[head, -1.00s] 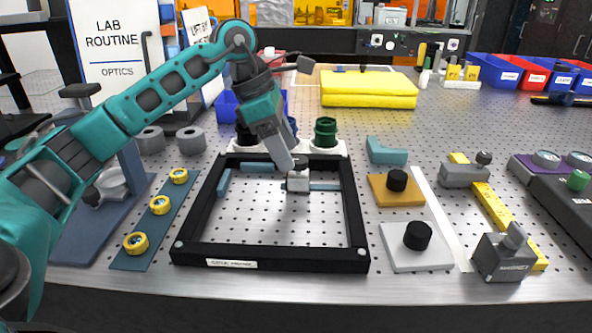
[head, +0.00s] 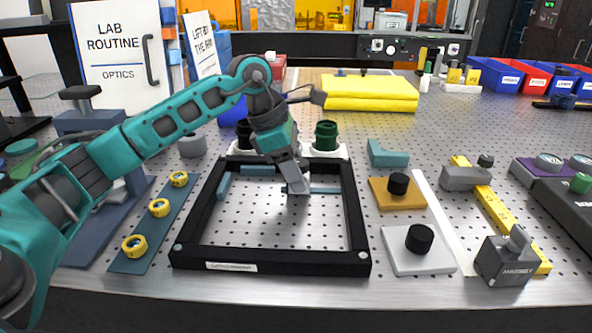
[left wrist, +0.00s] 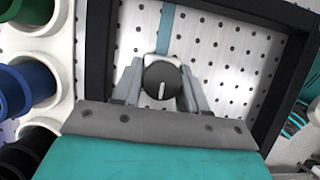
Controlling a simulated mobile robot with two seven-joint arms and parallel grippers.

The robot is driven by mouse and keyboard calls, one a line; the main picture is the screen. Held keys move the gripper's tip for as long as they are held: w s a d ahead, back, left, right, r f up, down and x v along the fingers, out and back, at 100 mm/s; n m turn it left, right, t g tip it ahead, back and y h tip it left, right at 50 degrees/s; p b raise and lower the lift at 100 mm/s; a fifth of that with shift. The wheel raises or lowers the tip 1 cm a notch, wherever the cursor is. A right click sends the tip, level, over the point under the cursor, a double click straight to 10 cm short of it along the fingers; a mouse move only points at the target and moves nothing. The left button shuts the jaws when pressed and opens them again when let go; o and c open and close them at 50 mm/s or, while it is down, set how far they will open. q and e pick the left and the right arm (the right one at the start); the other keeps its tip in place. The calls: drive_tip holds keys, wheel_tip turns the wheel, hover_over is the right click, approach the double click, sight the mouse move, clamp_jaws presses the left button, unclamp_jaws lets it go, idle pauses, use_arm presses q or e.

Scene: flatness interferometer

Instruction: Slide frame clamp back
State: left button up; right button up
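The frame clamp is a small light-grey block with a round black knob (left wrist: 161,80), marked with a white line. It sits on a blue-grey rail (left wrist: 166,28) inside the black frame (head: 270,263). In the head view my left gripper (head: 298,187) is down over the clamp and hides most of it. In the left wrist view its two fingers (left wrist: 162,88) stand one on each side of the clamp, close to it. I cannot tell whether they press on it. My right gripper is not in view.
A white holder with a green ring (head: 326,135) stands right behind the frame. A blue strip with yellow knobs (head: 159,208) lies left. An orange plate (head: 382,194), a white plate (head: 400,262) and a magnetic base (head: 503,262) stand right. The frame's inside is mostly bare.

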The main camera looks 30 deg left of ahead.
sight(332, 190)
use_arm(q)
clamp_jaws()
drive_tip(key=w+d, duration=0.1)
drive_tip(key=d, duration=0.1)
drive_tip(key=w+d+p, duration=0.1)
drive_tip(key=shift+w+d+r+p, duration=0.2)
drive_tip(key=shift+d+p, duration=0.1)
drive_tip(key=shift+d, duration=0.1)
drive_tip(key=shift+w+d+f, duration=0.15)
drive_tip(key=shift+w+d, duration=0.05)
drive_tip(key=shift+d, duration=0.15)
drive_tip(key=o, duration=0.6)
unclamp_jaws()
drive_tip(key=shift+c, duration=0.2)
drive_tip(key=shift+a, duration=0.1)
drive_tip(key=p+v, duration=0.1)
drive_tip(key=v, duration=1.2)
drive_tip(key=shift+s+f, duration=0.15)
drive_tip(key=shift+s, duration=0.05)
